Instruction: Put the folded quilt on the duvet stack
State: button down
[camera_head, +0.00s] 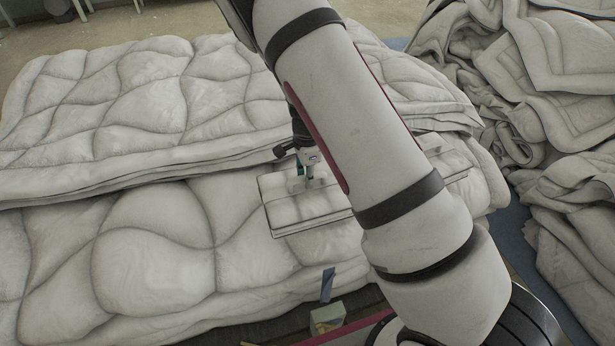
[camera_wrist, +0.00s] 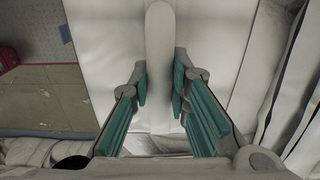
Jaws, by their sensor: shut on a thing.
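The folded quilt (camera_head: 290,222) is a small, flat, off-white bundle at the middle of the head view, partly hidden by my arm. Its pale top (camera_wrist: 105,50) fills much of the wrist view. My gripper (camera_head: 312,180) is above the quilt; in the wrist view, its green-padded fingers (camera_wrist: 160,85) are closed around a pale rounded bar on the quilt's top. The duvet stack (camera_head: 150,245) is a wide pile of thick, puffy white duvets behind and under the quilt in the picture. I cannot tell whether the quilt touches it.
Heaps of crumpled grey-white duvets (camera_head: 565,110) stand at the right. A small pale box (camera_head: 327,318) and a blue-grey strip (camera_head: 328,284) are at the stack's front edge. Bare floor (camera_head: 200,20) shows at the back. A red object (camera_wrist: 8,58) shows at the wrist view's left edge.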

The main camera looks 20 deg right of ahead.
jog(key=shift+f, duration=0.2)
jog(key=c, duration=1.5)
grip_release()
